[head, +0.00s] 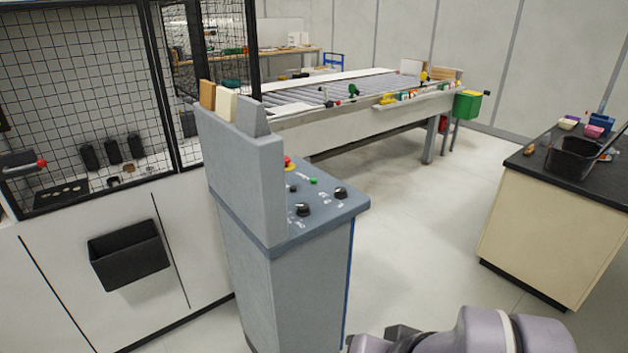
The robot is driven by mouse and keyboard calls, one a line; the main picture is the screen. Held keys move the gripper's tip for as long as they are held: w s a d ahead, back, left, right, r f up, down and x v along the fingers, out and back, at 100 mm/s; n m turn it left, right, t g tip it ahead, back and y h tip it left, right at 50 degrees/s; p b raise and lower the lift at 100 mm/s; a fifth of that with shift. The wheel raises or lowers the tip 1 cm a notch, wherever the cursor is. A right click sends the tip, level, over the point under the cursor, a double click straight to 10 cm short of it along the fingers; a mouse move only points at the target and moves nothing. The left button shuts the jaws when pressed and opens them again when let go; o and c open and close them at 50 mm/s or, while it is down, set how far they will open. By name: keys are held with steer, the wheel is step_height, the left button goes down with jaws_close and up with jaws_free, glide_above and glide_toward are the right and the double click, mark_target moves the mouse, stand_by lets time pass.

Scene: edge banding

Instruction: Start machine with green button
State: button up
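The green button (313,181) is a small round button on the sloped top of a grey control console (285,290) in the middle of the head view. A red emergency-stop knob (288,162) sits behind it to the left, partly hidden by the console's upright panel. Two black rotary knobs (303,209) are in front of and to the right of the button. My arm shows at the bottom edge, right of the console and well apart from the button. A dark angular part there seems to belong to my gripper (400,333); its fingertips cannot be made out.
A mesh-guarded machine (75,90) with a black bin (128,254) stands left of the console. A long roller table (370,115) runs behind. A cream cabinet (540,225) with a dark top stands right. The floor (410,230) between console and cabinet is clear.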

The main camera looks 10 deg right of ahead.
jaws_close()
stand_by(1.4)
